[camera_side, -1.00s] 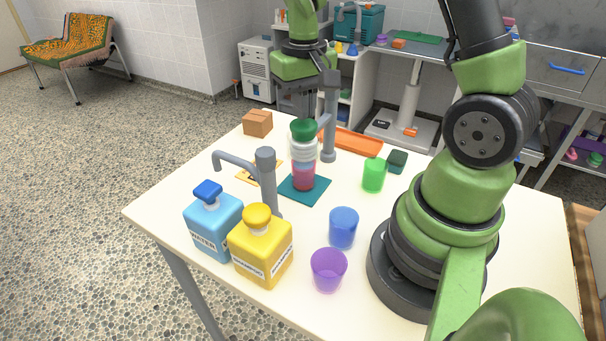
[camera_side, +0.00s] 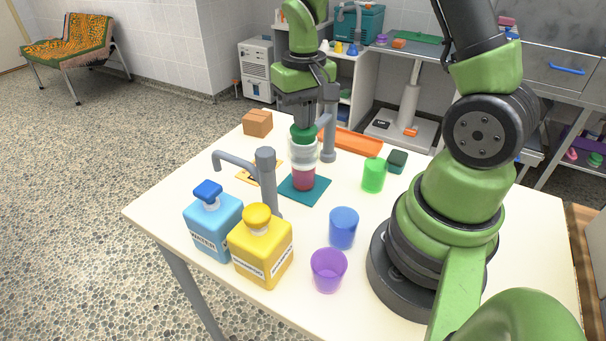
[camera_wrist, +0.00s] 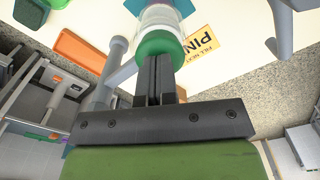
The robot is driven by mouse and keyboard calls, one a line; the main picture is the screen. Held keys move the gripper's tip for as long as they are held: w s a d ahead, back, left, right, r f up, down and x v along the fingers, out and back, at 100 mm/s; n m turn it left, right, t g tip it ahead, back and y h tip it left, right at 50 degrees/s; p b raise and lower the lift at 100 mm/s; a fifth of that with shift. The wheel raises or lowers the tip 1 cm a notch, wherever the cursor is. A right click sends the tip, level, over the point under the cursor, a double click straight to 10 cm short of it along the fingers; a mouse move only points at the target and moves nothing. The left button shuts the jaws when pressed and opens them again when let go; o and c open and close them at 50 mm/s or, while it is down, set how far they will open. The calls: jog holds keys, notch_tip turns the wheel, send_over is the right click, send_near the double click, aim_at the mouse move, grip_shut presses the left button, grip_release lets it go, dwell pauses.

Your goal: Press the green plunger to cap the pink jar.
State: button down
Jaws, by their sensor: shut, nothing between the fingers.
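The pink jar (camera_side: 303,179) stands upright on a teal mat (camera_side: 318,195) near the table's middle. A clear and white cylinder (camera_side: 303,152) sits above it, topped by the green plunger (camera_side: 302,137). My gripper (camera_side: 302,122) is shut and empty, pointing down directly over the plunger, its fingertips at or touching the plunger's top. In the wrist view the shut fingers (camera_wrist: 155,72) meet the edge of the green plunger (camera_wrist: 160,43). Whether they press on it, I cannot tell. The jar's rim is hard to make out.
Grey spouted posts stand at the front left (camera_side: 266,180) and behind right (camera_side: 329,140) of the jar. A blue bottle (camera_side: 213,228), a yellow bottle (camera_side: 262,252) and blue (camera_side: 343,228), purple (camera_side: 328,271) and green (camera_side: 374,176) cups stand around. An orange tray (camera_side: 352,142) lies behind.

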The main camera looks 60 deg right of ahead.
jog(key=shift+r, duration=1.55)
jog(key=shift+r, duration=3)
jog(key=s+a+r+n+t+y, duration=0.2)
jog(key=s+a+r+t, duration=0.5)
jog(key=s+a, duration=0.3)
jog(key=shift+s+a+r, duration=0.3)
jog(key=shift+s+a, duration=0.1)
jog(key=shift+s, duration=0.7)
